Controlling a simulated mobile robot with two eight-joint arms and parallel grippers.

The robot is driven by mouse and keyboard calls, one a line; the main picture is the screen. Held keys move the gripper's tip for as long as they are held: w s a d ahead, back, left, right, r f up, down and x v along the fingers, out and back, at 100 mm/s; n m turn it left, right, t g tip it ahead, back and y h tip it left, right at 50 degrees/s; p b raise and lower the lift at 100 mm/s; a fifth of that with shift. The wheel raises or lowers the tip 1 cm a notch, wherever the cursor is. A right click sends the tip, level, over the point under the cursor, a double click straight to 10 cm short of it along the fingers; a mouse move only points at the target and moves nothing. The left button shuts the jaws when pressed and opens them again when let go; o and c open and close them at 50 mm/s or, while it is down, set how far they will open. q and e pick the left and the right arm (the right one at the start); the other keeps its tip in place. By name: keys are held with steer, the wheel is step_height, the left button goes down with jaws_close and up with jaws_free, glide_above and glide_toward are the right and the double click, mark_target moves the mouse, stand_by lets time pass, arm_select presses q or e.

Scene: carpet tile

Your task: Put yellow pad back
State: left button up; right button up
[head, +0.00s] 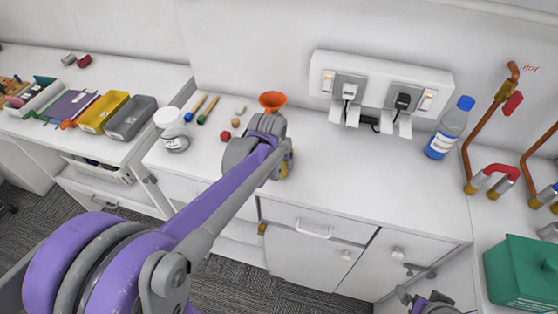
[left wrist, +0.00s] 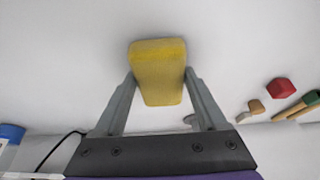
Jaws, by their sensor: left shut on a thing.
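The yellow pad (left wrist: 158,72) is between the two fingers of my left gripper (left wrist: 158,88) in the left wrist view. The fingers are shut on its sides, and its broad yellow face shows. In the head view my left gripper (head: 282,168) is over the white counter, and its wrist hides most of the pad, with only a small yellow bit showing. I cannot tell whether the pad touches the counter. Part of my right arm shows at the bottom right of the head view, but its fingers cannot be made out.
A yellow bin (head: 103,112) and grey bin (head: 130,117) are at left. A blue-capped bottle (head: 449,128) stands right. The counter's middle is clear.

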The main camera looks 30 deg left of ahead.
arm_select(q)
steer(key=shift+f, duration=0.2)
steer(key=o, duration=1.2)
steer(key=shift+o, duration=0.2)
steer(key=shift+r, duration=0.15)
steer(key=shift+r, duration=0.25)
steer(key=v, duration=1.1)
steer(key=s+d+f+m, duration=0.1)
steer(key=s+d+f, duration=0.3)
steer(key=s, duration=0.3)
steer(key=s+d+f+m+t+h, duration=0.1)
steer(key=s+d+f, duration=0.4)
steer(key=s, duration=0.2)
steer(key=shift+f+m+t+p, duration=0.3)
steer(key=shift+f+p, duration=0.05)
steer(key=shift+f, duration=0.05)
